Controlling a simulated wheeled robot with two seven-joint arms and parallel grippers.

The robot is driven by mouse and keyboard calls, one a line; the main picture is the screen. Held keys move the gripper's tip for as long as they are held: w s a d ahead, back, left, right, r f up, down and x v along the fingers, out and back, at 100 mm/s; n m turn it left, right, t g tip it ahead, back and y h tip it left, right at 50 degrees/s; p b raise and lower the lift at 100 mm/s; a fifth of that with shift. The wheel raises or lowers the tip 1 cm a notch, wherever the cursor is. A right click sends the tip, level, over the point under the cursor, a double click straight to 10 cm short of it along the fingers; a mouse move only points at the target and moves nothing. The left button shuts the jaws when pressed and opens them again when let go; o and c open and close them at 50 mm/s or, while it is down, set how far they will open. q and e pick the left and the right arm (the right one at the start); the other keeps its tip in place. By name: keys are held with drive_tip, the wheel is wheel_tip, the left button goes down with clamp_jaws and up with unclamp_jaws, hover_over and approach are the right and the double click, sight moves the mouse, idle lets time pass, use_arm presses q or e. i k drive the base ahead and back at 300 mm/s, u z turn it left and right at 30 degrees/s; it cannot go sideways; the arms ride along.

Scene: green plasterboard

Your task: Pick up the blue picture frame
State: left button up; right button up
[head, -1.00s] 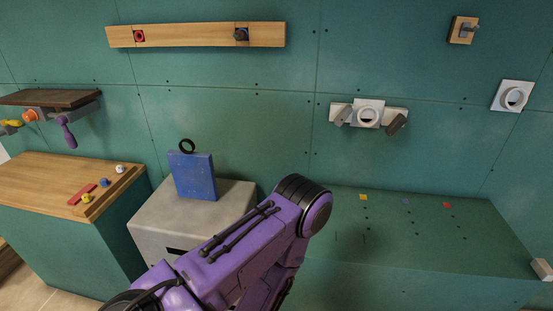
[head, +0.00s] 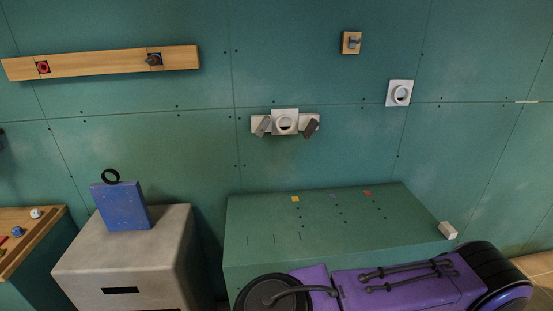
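The blue picture frame (head: 123,208) stands upright on top of a grey box (head: 172,228) at the left of the head view. A black ring (head: 111,175) sticks up at its top edge. Nothing touches the frame except the box under it. One of my purple arms crosses the lower right of the view, well to the right of the frame. Neither of my grippers shows in the head view.
A low green block (head: 290,225) stands right of the grey box, with coloured squares and slots on top. A wooden-topped counter (head: 38,240) is at the far left. A wooden rail (head: 100,62) and white fittings (head: 285,122) are on the green wall.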

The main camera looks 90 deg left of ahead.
sight(122, 205)
drive_tip(key=k, duration=2)
drive_tip(key=u, duration=0.7)
